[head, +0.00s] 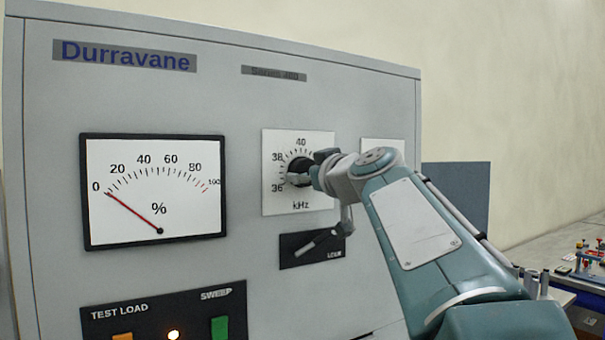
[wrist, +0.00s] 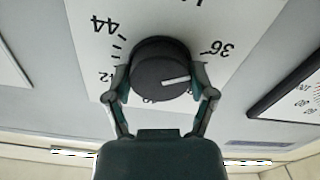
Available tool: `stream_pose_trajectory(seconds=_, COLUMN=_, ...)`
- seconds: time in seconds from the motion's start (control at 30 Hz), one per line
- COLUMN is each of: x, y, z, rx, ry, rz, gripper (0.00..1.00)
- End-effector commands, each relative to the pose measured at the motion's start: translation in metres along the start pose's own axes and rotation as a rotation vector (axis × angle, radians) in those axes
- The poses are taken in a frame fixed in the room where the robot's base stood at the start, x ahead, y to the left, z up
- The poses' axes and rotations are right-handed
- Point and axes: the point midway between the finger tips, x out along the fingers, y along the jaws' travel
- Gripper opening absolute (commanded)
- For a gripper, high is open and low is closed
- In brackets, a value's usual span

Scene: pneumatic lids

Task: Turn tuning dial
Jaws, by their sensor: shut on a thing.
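The tuning dial is a round black knob (wrist: 160,70) with a white pointer line, on a white kHz scale plate (head: 313,202). In the wrist view my gripper (wrist: 160,90) has one finger on each side of the knob and is shut on it. The white line points toward the 36 side of the scale. In the head view my gripper (head: 305,172) reaches the dial from the right and covers part of the knob and the right part of its scale.
A percent meter (head: 153,190) left of the dial has its red needle at 0. Below the dial is a dark plate with a lever (head: 313,245). A TEST LOAD panel (head: 165,312) with a lit lamp sits lower left. A bench with small items (head: 588,262) stands far right.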

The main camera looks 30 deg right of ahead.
Motion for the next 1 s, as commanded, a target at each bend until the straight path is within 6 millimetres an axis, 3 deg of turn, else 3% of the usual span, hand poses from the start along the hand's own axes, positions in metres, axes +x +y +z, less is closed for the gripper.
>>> stream_pose_trajectory(seconds=0.37, x=0.0006, y=-0.0003, z=0.0003, rx=0.093, ry=0.0, rz=-0.002, gripper=0.24)
stream_pose_trajectory(seconds=1.0, x=0.0007, y=0.0001, z=0.0005, rx=0.657, ry=-0.001, rz=-0.002, gripper=0.24)
